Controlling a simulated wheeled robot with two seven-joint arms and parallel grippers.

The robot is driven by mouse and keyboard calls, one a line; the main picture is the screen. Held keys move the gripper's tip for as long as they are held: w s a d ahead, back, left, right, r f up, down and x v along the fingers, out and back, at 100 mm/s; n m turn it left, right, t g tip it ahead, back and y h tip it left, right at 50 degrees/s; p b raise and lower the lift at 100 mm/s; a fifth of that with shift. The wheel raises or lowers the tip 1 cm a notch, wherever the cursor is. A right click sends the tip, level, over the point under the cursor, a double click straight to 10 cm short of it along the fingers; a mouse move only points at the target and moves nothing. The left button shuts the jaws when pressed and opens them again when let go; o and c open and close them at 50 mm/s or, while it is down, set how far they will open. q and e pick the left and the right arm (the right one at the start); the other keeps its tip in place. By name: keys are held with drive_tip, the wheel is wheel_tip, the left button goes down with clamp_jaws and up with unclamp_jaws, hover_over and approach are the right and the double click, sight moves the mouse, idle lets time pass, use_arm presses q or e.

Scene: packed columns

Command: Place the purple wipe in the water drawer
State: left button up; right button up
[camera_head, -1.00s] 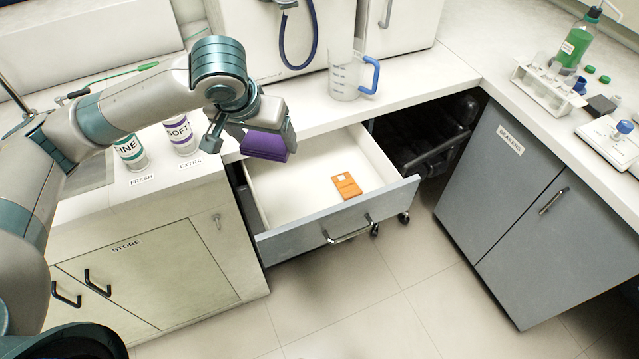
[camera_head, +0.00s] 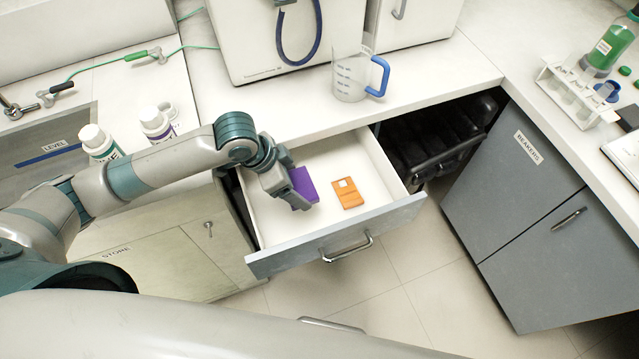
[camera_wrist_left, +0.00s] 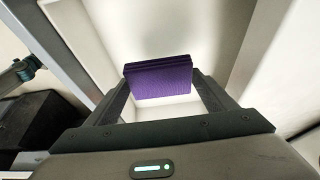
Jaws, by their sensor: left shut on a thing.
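The purple wipe (camera_head: 305,184) is a folded purple cloth. My left gripper (camera_head: 299,192) is shut on it and holds it over the left part of the open drawer (camera_head: 290,232). In the left wrist view the wipe (camera_wrist_left: 158,78) sits between the two fingertips, with the white drawer inside beyond it. I cannot tell whether the wipe touches the drawer floor. The drawer has a white inside, a grey front and a metal handle, and I can read no label on it. My right gripper is not in view.
An orange item (camera_head: 347,194) lies in the drawer, right of the wipe. A clear jug (camera_head: 350,78) with a blue handle stands on the counter behind. Two white bottles (camera_head: 97,142) (camera_head: 156,125) stand left, near my left arm. The drawer floor around the orange item is clear.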

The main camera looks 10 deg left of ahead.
use_arm(q)
drive_tip(key=shift+s, duration=0.1)
drive_tip(key=shift+f, duration=0.5)
wheel_tip(320, 180, down, 4)
drive_tip(key=shift+f+p, duration=0.2)
drive_tip(key=shift+p, duration=0.4)
drive_tip(key=shift+f, duration=0.2)
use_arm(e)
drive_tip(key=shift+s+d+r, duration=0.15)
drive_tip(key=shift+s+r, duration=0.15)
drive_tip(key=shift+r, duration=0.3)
use_arm(q)
drive_tip(key=shift+f, duration=0.1)
wheel_tip(320, 180, down, 4)
drive_tip(key=shift+r+p, duration=0.2)
drive_tip(key=shift+p, duration=0.25)
drive_tip(key=shift+f, duration=0.2)
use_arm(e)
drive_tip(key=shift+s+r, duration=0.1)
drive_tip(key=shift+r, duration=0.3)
